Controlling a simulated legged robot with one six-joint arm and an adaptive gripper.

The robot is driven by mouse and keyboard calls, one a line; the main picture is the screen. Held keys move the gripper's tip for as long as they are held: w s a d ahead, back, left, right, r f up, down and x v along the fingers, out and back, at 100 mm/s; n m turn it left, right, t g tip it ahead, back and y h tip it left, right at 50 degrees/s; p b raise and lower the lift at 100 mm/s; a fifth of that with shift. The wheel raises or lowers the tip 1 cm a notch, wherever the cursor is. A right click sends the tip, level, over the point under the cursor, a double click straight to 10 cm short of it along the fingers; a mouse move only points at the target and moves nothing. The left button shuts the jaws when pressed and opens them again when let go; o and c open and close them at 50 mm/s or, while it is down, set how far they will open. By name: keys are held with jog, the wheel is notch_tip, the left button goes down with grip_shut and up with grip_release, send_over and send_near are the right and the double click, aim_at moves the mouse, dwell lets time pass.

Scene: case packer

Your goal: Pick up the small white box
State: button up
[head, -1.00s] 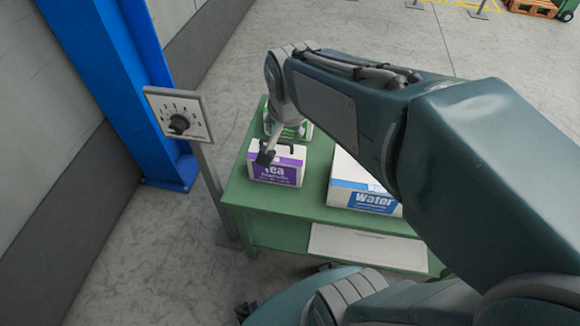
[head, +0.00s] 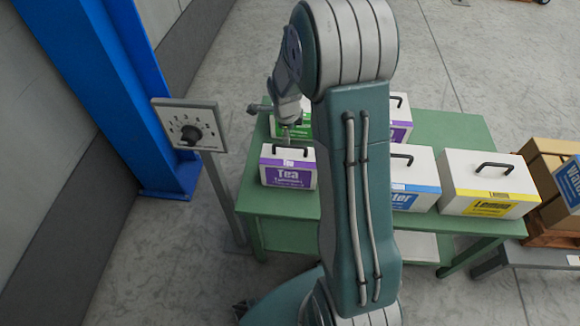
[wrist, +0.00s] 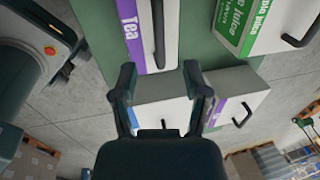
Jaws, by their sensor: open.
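Several white boxes with black handles stand on the green table. The smallest-looking is the box with the purple Tea label (head: 289,179), at the table's front left; it also shows at the top of the wrist view (wrist: 142,40). My gripper (head: 275,120) is open and empty, above and just behind the Tea box, near the green-labelled box (head: 303,122). In the wrist view my gripper's two fingers (wrist: 162,76) are spread apart, with a pale box beyond them. My arm hides part of the table and the water box.
The blue-labelled water box (head: 415,168), the yellow-labelled lemon box (head: 487,180) and another purple-labelled box (head: 399,112) share the green table (head: 450,130). A dial panel on a post (head: 190,128) and a blue column (head: 120,70) stand left. Brown cartons (head: 548,160) stand right.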

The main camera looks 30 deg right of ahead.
aim_at(288, 146)
jog(key=f, duration=0.3)
jog(key=shift+w+a+f, duration=0.1)
jog(key=shift+w+a, duration=0.05)
jog(key=shift+w, duration=0.1)
jog(key=f, duration=0.3)
jog(key=w+d+f, duration=0.1)
jog(key=f, duration=0.1)
jog(key=shift+d, duration=0.1)
jog(key=shift+s, duration=0.1)
grip_shut()
